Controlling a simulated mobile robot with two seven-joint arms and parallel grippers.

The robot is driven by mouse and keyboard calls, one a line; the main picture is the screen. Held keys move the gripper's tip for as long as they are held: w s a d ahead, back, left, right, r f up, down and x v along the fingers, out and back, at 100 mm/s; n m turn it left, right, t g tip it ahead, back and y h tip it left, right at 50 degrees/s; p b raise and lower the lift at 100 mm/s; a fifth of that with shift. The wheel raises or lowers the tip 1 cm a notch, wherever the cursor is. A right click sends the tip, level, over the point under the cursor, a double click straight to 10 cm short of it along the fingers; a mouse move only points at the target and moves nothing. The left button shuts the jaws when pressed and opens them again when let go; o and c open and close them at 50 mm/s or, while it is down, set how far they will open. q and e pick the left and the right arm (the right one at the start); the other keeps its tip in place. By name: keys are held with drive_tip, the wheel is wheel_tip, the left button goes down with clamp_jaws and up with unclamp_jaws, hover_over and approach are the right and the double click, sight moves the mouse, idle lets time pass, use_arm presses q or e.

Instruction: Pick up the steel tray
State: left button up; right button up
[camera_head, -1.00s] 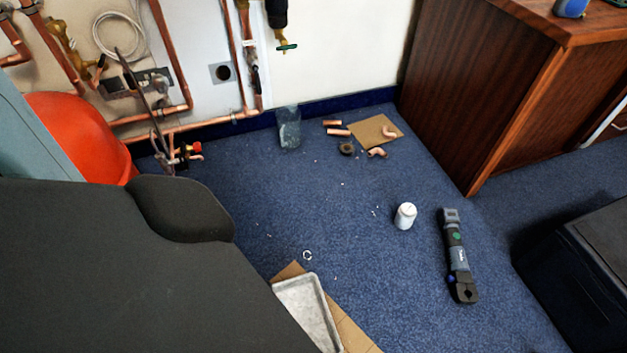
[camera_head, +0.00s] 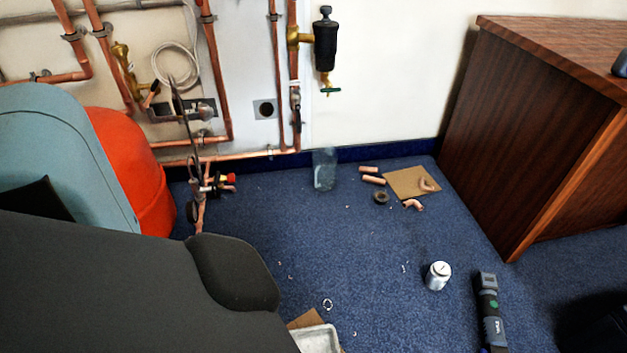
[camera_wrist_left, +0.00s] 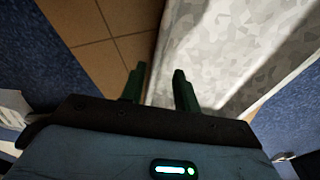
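The steel tray (camera_head: 319,341) is cut off by the bottom edge of the head view, partly hidden by a dark grey padded shape. It fills much of the upper right of the left wrist view (camera_wrist_left: 235,45) as a mottled grey surface with a pale rim. My left gripper (camera_wrist_left: 158,88) is open, its two dark green fingers apart at the tray's left edge. The edge appears in line with the gap between them; I cannot tell whether they touch it. No gripper shows in the head view, and my right gripper is not in view.
The dark padded shape (camera_head: 130,285) covers the lower left. A white can (camera_head: 438,275) and a dark tool (camera_head: 489,310) are on the blue carpet, right. A glass jar (camera_head: 325,169) and copper fittings (camera_head: 373,180) lie near the wall.

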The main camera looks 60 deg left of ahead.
use_arm(q)
wheel_tip(320, 180, down, 3)
drive_tip(key=shift+d+r+b, duration=0.1)
drive_tip(key=shift+d+b, duration=0.05)
drive_tip(key=shift+b, duration=0.5)
clamp_jaws()
